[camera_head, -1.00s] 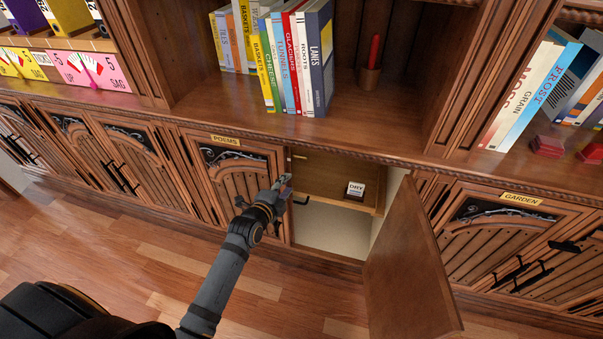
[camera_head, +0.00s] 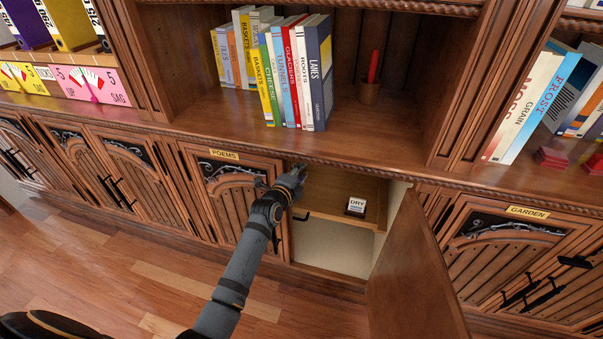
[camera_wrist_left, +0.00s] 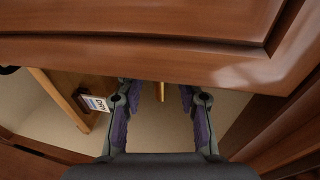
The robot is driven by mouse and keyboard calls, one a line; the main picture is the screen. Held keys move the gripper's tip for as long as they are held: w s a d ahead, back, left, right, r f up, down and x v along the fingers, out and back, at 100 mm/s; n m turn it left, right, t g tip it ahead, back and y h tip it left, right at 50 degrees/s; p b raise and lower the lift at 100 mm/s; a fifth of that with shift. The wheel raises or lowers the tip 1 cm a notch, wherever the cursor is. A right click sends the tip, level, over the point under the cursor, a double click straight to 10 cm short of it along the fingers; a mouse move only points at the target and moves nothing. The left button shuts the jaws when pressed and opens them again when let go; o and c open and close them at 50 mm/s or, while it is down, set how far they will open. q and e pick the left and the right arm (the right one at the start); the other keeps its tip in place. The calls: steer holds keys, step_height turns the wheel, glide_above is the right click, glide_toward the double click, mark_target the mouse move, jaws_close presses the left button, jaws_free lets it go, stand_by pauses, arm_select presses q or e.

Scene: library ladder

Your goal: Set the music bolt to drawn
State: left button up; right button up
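The cabinet under the counter stands open in the head view, with the door labelled POEMS (camera_head: 235,200) shut at its left. My left gripper (camera_head: 296,174) is at the top left corner of the opening, just under the counter edge. In the left wrist view the fingers of my left gripper (camera_wrist_left: 160,95) are spread apart. A small brass-coloured bar (camera_wrist_left: 161,92), perhaps the music bolt, shows between the fingertips; I cannot tell whether they touch it. In the head view the gripper hides that spot. The right gripper is not in view.
The open wooden door (camera_head: 410,270) swings out at the right of the opening. A small DRY box (camera_head: 356,206) stands on the inner shelf (camera_head: 335,192). A black handle (camera_head: 301,216) is below the gripper. Books (camera_head: 290,70) stand on the counter above.

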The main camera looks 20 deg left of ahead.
arm_select(q)
steer(key=shift+c, duration=0.4)
jaws_close()
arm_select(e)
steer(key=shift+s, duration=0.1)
